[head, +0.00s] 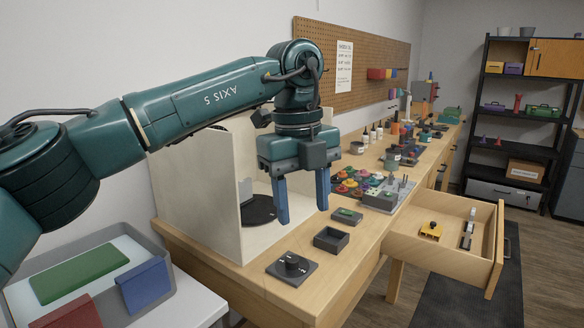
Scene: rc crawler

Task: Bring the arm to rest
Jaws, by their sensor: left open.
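I cannot tell the exact gap from the fingertips to the bench. My right gripper does not show.
An open drawer (485,240) juts out at right. A grey tray (180,300) with coloured blocks stands at lower left.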

